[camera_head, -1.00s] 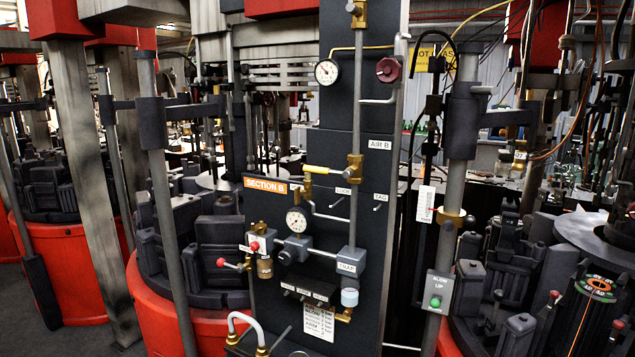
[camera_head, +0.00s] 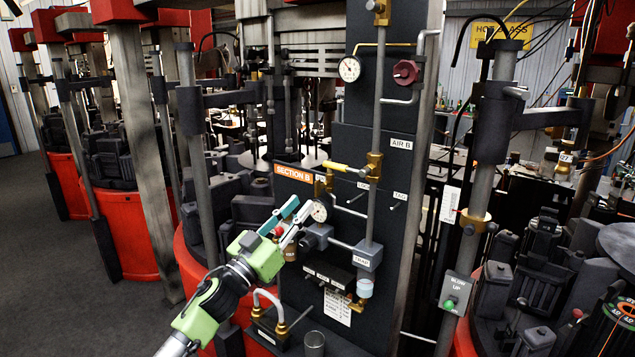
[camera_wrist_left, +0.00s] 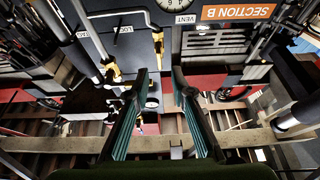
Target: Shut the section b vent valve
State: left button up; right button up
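The section B panel carries an orange SECTION B label (camera_head: 294,174), which also shows in the left wrist view (camera_wrist_left: 237,12). A white VENT label (camera_wrist_left: 185,19) shows in that wrist view. My left gripper (camera_head: 298,207) is in front of the panel's lower left, just left of the round gauge (camera_head: 318,212). Its fingers are apart with a gap between them, and the wrist view shows nothing clearly held (camera_wrist_left: 160,72). A small red knob (camera_head: 279,231) shows at the fingers; the rest of the red-handled valve is hidden behind my gripper. My right gripper is out of view.
A yellow-handled valve (camera_head: 343,167) and a dark red knob (camera_head: 405,72) are higher on the panel. A curved pipe (camera_head: 268,296) is below my gripper. A post with a green button box (camera_head: 455,292) stands right. Open floor (camera_head: 50,250) lies left.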

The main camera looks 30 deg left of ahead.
aim_at(315, 190)
pick_arm(q)
jog(key=p+x, duration=0.2)
jog(key=x, duration=0.5)
jog(key=shift+w+d+r, duration=0.1)
jog(key=shift+w, duration=0.5)
grip_shut()
